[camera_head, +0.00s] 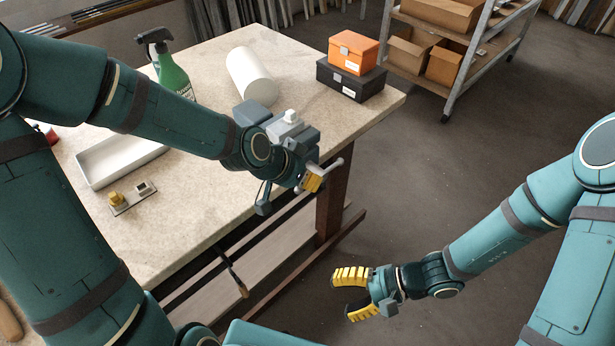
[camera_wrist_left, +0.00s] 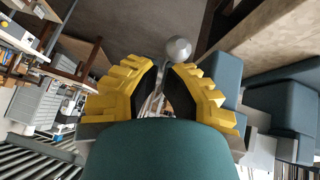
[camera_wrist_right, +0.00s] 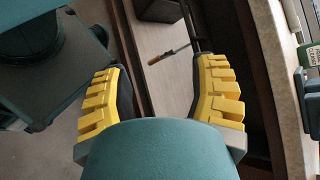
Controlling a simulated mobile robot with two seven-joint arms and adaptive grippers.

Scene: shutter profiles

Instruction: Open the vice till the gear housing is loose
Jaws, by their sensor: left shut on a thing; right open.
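The blue-grey vice (camera_head: 252,112) sits at the front edge of the bench, partly hidden by my left arm. A pale grey gear housing (camera_head: 290,118) shows between its jaws; I cannot tell how tightly it is held. My left gripper (camera_head: 318,176) is shut on the vice's handle bar (camera_head: 335,165). In the left wrist view my left gripper (camera_wrist_left: 164,78) closes around the bar, with its round end knob (camera_wrist_left: 178,48) just beyond the fingertips. My right gripper (camera_head: 350,292) is open and empty, away from the bench over the floor; it also shows in the right wrist view (camera_wrist_right: 163,82).
A shelf cart (camera_head: 470,60) stands behind.

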